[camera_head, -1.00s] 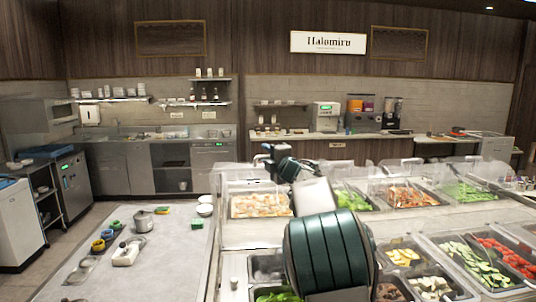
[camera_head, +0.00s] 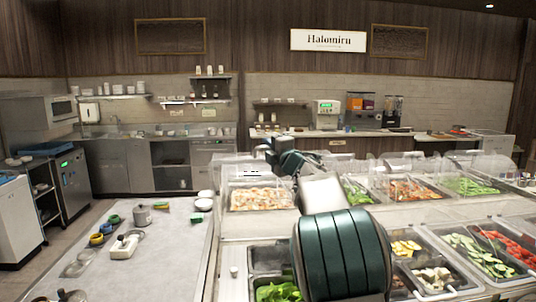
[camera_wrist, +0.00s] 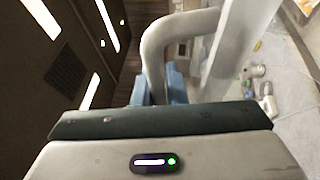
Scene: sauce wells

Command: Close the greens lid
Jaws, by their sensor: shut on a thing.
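My gripper (camera_head: 268,150) is at the upper left edge of the clear guard over the counter in the head view. In the wrist view, its blue fingers (camera_wrist: 172,84) are shut on a pale grey curved bar (camera_wrist: 165,32), which looks like a handle. Leafy greens (camera_head: 278,292) lie in a dark well at the near left of the counter, partly behind my arm. More green food (camera_head: 356,191) lies in a back-row well. Clear covers (camera_head: 240,167) stand along the back row. I cannot tell which one is the greens lid.
Wells of shrimp-like food (camera_head: 262,199), cucumber slices (camera_head: 480,255) and red pieces (camera_head: 510,248) fill the counter. A pale table (camera_head: 165,265) at left carries small pots, bowls and a white block. Its right part is mostly clear.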

